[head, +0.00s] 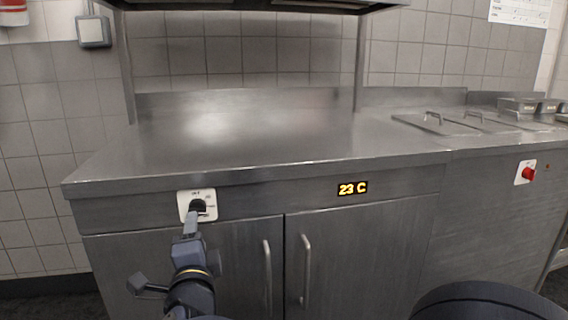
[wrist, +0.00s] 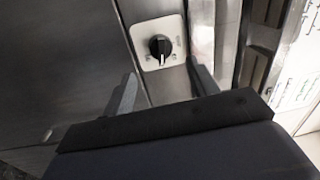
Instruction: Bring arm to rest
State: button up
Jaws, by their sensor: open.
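My arm reaches up from the bottom of the head view toward the counter front. My gripper (wrist: 163,88) is open in the wrist view, with its two fingers apart and nothing between them. A black rotary knob on a white plate (wrist: 160,46) lies ahead of the fingertips, apart from them. In the head view my gripper (head: 193,216) covers the lower part of the knob (head: 197,205) and its plate. I cannot tell from that view how close the fingertips are to the panel.
The steel counter (head: 250,145) has a bare top. Below are two cabinet doors with vertical handles (head: 267,272) (head: 305,270). A display (head: 353,188) reads 23 C. A red knob (head: 528,174) and lidded wells (head: 435,123) are at the right.

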aim_at(198, 211)
jog(key=shift+n, duration=0.8)
jog(key=x, duration=0.7)
jog(key=shift+w+r+p, duration=0.2)
jog(key=shift+r+p, duration=0.15)
jog(key=n+p, duration=0.2)
jog(key=n, duration=0.1)
jog(key=shift+y+p, duration=0.3)
jog(key=n+p, duration=0.6)
jog(key=shift+d+g, duration=0.1)
jog(key=shift+g, duration=0.2)
jog(key=n+p, duration=0.4)
jog(key=p, duration=0.1)
jog(key=shift+y, duration=0.3)
jog(key=n+p, duration=0.3)
jog(key=p, duration=0.2)
jog(key=shift+r+n, duration=0.15)
jog(key=shift+n, duration=0.15)
jog(key=n+p, duration=0.2)
jog(key=p, duration=0.1)
jog(key=shift+g, duration=0.3)
jog(key=shift+n+p, duration=0.3)
jog(key=shift+p, duration=0.2)
jog(key=shift+f, duration=0.25)
